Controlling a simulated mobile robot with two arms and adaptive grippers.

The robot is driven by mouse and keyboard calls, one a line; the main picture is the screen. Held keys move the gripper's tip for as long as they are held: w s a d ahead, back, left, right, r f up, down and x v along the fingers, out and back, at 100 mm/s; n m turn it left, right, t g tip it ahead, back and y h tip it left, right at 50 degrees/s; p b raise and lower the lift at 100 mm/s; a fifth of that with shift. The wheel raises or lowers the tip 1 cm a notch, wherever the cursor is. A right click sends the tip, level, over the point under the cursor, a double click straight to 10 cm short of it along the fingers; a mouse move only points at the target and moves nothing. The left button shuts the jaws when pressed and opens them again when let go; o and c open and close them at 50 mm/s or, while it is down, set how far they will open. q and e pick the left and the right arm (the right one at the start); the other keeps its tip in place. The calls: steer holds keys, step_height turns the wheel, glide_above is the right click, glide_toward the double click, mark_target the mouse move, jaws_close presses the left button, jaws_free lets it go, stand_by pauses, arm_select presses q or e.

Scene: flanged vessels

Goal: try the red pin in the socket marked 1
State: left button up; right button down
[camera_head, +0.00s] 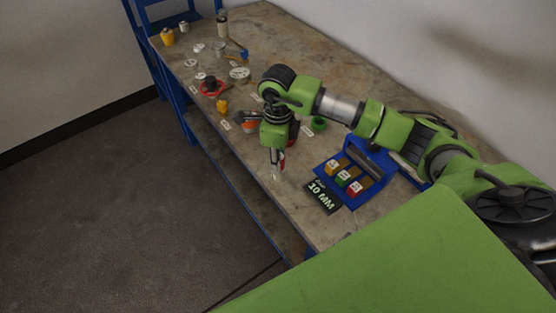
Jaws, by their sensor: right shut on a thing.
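My right gripper (276,170) points down over the front part of the workbench, left of the blue tray. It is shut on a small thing. A bit of red shows beside its fingers, which fits the red pin (283,158), but the fingers and wrist hide most of it. A socket marked 1 cannot be made out; the small white labels on the bench are too small to read. My left gripper is not in view.
A blue tray (372,200) with yellow, green and red blocks stands right of the gripper, beside a dark sign (322,197). A green ring (319,124), a yellow piece (222,106), a red ring-like part (212,89) and flanged pieces lie farther back. The bench's front edge is close.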

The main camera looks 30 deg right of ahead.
steer(key=shift+r, duration=0.15)
steer(key=shift+r+p, duration=1.3)
steer(key=shift+r, duration=0.8)
steer(key=shift+r+p, duration=1.7)
steer(key=shift+r, duration=1.3)
